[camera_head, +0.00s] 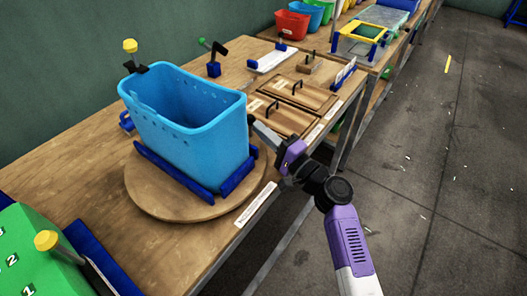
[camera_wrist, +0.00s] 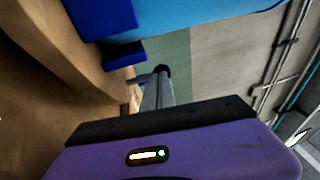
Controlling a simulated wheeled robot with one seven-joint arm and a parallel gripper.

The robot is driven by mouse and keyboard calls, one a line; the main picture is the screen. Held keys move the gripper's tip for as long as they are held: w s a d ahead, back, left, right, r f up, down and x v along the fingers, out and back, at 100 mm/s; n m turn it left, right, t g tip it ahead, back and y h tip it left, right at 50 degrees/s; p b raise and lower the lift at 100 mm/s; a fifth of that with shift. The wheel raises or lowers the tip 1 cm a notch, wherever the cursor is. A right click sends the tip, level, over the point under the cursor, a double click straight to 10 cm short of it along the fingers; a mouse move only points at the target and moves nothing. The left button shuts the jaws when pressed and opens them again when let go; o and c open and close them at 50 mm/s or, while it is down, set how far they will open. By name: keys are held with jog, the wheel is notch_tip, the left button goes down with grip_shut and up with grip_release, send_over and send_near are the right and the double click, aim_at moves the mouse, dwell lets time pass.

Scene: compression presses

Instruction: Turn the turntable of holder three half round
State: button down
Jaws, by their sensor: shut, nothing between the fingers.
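A round wooden turntable (camera_head: 150,196) lies on the workbench, with a label (camera_head: 256,204) at its front edge. Blue rails (camera_head: 172,172) on it hold a light blue bin (camera_head: 205,150), upright. A clamp with a yellow knob (camera_head: 130,46) stands at the bin's back left corner. My gripper (camera_head: 252,120) is shut and empty, beside the bin's right end. I cannot tell whether it touches the bin. In the wrist view its fingers (camera_wrist: 161,75) are together, near the bin (camera_wrist: 200,22), a blue rail (camera_wrist: 100,18) and the turntable (camera_wrist: 62,70).
A green numbered block (camera_head: 35,255) with a yellow knob is at the front left. Behind the turntable are wooden lids (camera_head: 305,95) with black handles and a green-knobbed clamp (camera_head: 213,67). Coloured bins (camera_head: 291,24) and a yellow frame (camera_head: 360,38) stand farther back.

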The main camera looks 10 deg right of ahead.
jog(key=shift+w+a+f+n+g+y+b, duration=0.15)
jog(key=shift+w+n+g+y+b, duration=0.5)
jog(key=shift+w+y+b, duration=0.4)
jog(key=shift+w+a+f+n+g+y+b, duration=0.15)
jog(key=shift+w+n+g+y+b, duration=0.55)
jog(key=shift+b, duration=0.5)
jog(key=shift+w+a+r+b, duration=0.1)
jog(key=shift+w+a+b, duration=0.1)
jog(key=shift+w+b, duration=0.4)
jog(key=shift+w+a+r+b, duration=0.1)
jog(key=shift+w+a+b, duration=0.1)
jog(key=shift+w+b, duration=0.35)
jog(key=shift+r+h, duration=0.1)
jog(key=shift+h, duration=0.15)
